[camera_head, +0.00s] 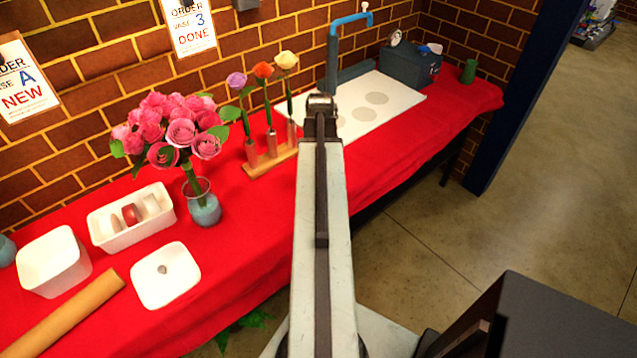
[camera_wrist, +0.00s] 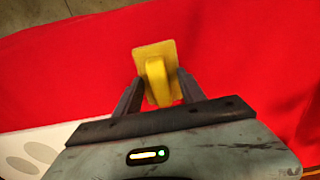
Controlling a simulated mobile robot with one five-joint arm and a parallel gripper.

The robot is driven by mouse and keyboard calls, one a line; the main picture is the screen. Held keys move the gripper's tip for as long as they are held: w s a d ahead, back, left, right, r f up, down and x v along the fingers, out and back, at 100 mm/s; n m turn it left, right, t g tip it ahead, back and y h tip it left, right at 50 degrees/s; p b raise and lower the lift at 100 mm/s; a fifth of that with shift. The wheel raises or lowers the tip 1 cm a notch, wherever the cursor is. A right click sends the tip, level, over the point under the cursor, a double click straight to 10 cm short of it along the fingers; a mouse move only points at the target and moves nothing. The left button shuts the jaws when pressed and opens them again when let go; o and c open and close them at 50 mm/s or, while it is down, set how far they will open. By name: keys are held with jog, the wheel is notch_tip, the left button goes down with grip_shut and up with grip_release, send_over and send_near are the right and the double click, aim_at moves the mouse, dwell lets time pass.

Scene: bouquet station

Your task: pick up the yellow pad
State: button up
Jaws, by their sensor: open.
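The yellow pad (camera_wrist: 157,53) lies on the red cloth in the wrist view, a flat yellow piece with a raised yellow grip on top. My gripper (camera_wrist: 156,88) is open, with its two dark fingers on either side of the pad's near part. I cannot tell whether the fingers touch it. In the head view my arm reaches over the table and hides the pad and the fingertips.
A white board with grey circles (camera_head: 400,92) lies near the arm's end. A wooden stand (camera_head: 262,166) with three flowers, a vase of pink roses (camera_head: 205,210), white containers (camera_head: 60,268) and a blue-grey box (camera_head: 408,66) share the red table (camera_head: 262,235).

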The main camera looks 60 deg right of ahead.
jog(key=shift+r, duration=0.1)
grip_shut()
jog(key=shift+r, duration=0.1)
notch_tip(320, 180, up, 10)
jog(key=p, duration=1)
